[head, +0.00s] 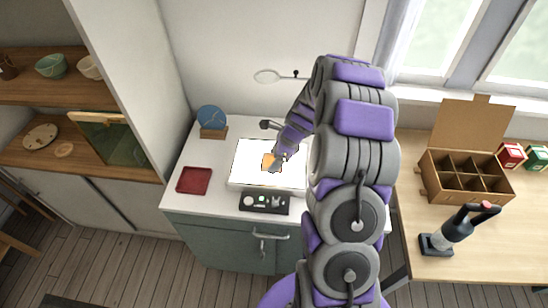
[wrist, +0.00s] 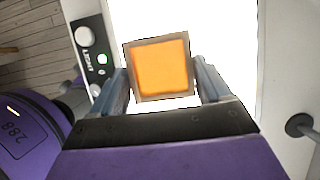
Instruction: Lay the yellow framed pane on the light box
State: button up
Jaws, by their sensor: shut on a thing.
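The yellow framed pane (head: 268,161) is a small square with a grey-brown frame and an orange-yellow middle. In the wrist view the pane (wrist: 161,67) sits between the two fingers of my gripper (wrist: 163,85), which is shut on it. The light box (head: 240,175) has a bright white top and stands on the white counter. My gripper (head: 273,163) and the pane are over its lit top in the head view. The lit surface (wrist: 225,35) fills the background behind the pane in the wrist view. I cannot tell whether the pane touches it.
A control panel (head: 264,202) with knobs lies at the light box's front. A dark red square (head: 194,180) lies to the left, with a blue disc on a wooden stand (head: 211,119) behind it. A divided box (head: 466,176) stands on the right table.

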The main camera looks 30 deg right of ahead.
aim_at(272, 156)
jog(key=w, duration=0.2)
jog(key=w+d, duration=0.1)
jog(key=shift+w+f+b, duration=0.25)
jog(key=shift+b, duration=0.1)
jog(key=shift+w+a+r, duration=0.1)
jog(key=shift+w, duration=0.25)
jog(key=f, duration=0.1)
jog(key=f+b, duration=0.2)
jog(key=shift+d+f, duration=0.3)
jog(key=shift+f, duration=0.1)
jog(key=shift+s+r, duration=0.1)
jog(key=o, duration=1)
jog(key=shift+a, duration=0.15)
jog(key=shift+o, duration=0.2)
